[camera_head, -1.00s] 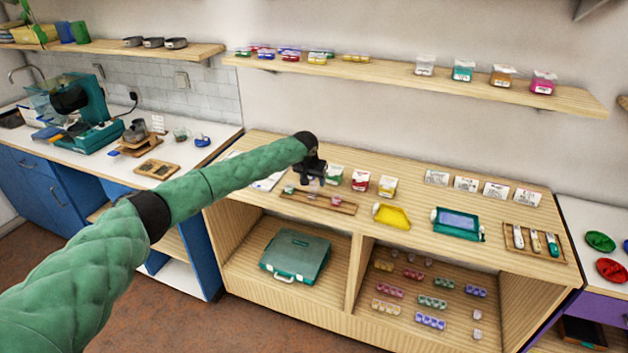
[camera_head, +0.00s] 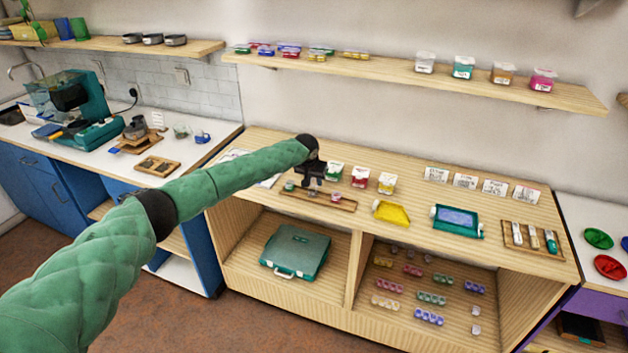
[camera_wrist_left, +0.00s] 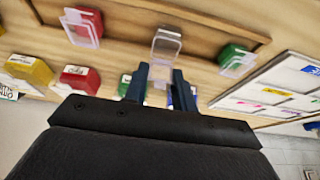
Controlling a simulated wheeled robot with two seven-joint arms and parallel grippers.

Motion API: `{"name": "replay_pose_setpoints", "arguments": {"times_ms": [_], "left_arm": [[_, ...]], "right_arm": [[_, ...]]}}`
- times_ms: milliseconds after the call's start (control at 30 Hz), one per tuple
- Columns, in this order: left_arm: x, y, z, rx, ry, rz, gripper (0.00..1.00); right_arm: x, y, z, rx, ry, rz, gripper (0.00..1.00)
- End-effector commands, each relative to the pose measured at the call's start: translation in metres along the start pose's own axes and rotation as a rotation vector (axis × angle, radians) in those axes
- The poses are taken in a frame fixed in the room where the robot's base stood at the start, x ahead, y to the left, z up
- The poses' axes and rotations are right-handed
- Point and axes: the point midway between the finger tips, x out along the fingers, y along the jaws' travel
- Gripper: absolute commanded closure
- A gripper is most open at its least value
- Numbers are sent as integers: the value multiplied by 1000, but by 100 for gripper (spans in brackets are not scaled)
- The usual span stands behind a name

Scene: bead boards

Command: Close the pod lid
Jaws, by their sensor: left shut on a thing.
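A small clear pod (camera_wrist_left: 167,42) stands at the wooden tray, between a red pod (camera_wrist_left: 84,27) and a green pod (camera_wrist_left: 235,60) in the left wrist view. My left gripper (camera_wrist_left: 160,76) is shut on a clear part at the near side of this middle pod. Whether that part is its lid or its body is hard to tell. In the head view my left gripper (camera_head: 313,183) is low over the tray (camera_head: 345,206), between the green pod (camera_head: 289,185) and the red pod (camera_head: 337,197). My right gripper is not in view.
Green, red and yellow boxes (camera_head: 387,183) stand behind and right of the tray. A yellow scoop tray (camera_head: 391,212) and a teal framed tray (camera_head: 457,221) lie further right. White sheets (camera_wrist_left: 278,88) lie beside the tray. The counter's front strip is clear.

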Motion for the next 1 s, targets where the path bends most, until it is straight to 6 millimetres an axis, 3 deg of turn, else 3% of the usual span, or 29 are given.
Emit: {"name": "replay_pose_setpoints", "arguments": {"times_ms": [433,1000], "left_arm": [[3,0,12,-2,229,3,96],[4,1,22,-1,533,2,96]], "right_arm": [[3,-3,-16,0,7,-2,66],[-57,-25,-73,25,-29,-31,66]]}}
